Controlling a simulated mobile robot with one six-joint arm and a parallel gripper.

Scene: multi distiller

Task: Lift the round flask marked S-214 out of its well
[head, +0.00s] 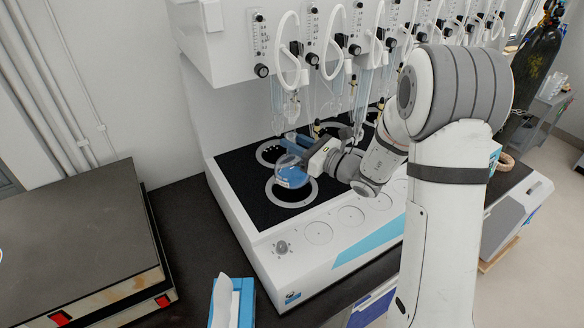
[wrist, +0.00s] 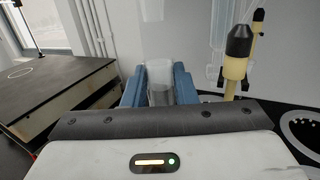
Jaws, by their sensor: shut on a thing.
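A round glass flask (head: 291,173) with blue liquid shows in the head view over the front-left ringed well (head: 291,203) of the distiller. The well's dark opening shows below the flask, so it appears raised; the exact gap is hard to judge. My gripper (head: 304,142) is shut on the flask's neck from the right. In the wrist view, the clear neck (wrist: 160,88) stands between the two blue fingers of my gripper (wrist: 159,84). The flask's body is hidden there. No S-214 marking is legible.
Glass tubes (head: 288,98) hang above the wells from the white distiller housing (head: 225,50). Another ringed well (head: 262,160) lies behind the flask. A yellow-tipped tube (wrist: 236,68) is right of my fingers. A dark-topped box (head: 75,240) stands left, a blue tissue box (head: 246,300) in front.

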